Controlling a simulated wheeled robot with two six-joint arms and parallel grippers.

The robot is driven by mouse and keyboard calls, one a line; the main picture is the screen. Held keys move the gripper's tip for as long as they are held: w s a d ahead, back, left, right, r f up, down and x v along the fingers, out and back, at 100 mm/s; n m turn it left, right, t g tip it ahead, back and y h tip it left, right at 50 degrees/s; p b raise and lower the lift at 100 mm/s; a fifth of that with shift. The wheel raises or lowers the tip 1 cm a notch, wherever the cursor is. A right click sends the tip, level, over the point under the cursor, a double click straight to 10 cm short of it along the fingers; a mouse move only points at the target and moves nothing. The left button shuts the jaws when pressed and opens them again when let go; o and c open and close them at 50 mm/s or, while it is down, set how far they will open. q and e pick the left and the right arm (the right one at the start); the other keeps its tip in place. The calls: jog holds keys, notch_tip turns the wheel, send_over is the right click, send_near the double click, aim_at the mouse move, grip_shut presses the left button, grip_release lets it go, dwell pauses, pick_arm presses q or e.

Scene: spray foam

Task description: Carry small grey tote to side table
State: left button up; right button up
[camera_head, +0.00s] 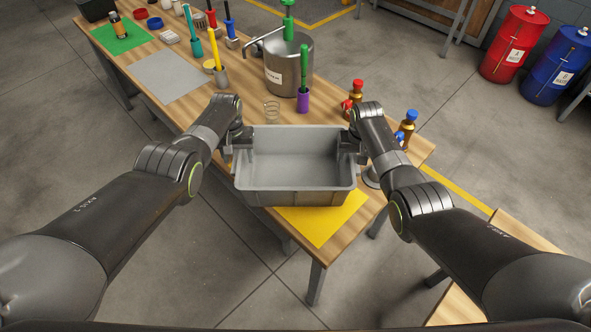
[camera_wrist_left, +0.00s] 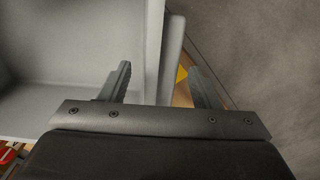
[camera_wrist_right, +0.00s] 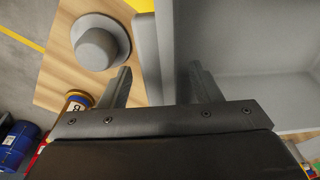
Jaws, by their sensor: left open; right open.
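The small grey tote (camera_head: 297,197) is empty and upright at the near end of the long workbench, over a yellow mat (camera_head: 330,222). My left gripper (camera_head: 238,142) is open at the tote's left wall. In the left wrist view the tote's rim (camera_wrist_left: 172,55) lies between its two fingers, one inside and one outside. My right gripper (camera_head: 352,146) is open at the right wall. In the right wrist view that wall (camera_wrist_right: 148,55) also lies between the fingers. A wooden surface at lower right, likely the side table (camera_head: 458,307), is partly hidden by my right arm.
On the workbench (camera_head: 398,188), a steel pot (camera_head: 290,70), a purple-based green tool (camera_head: 303,95) and amber bottles (camera_head: 355,92) stand behind the tote. A round grey object (camera_wrist_right: 97,47) sits beside its right wall. Red (camera_head: 513,45) and blue (camera_head: 556,65) drums stand at back right.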

pick_arm(q)
grip_shut()
pick_arm(e)
grip_shut()
pick_arm(q)
jog(key=shift+w+r, duration=0.1)
jog(key=shift+r, duration=0.15)
pick_arm(e)
jog(key=shift+w+r, duration=0.1)
jog(key=shift+r, duration=0.15)
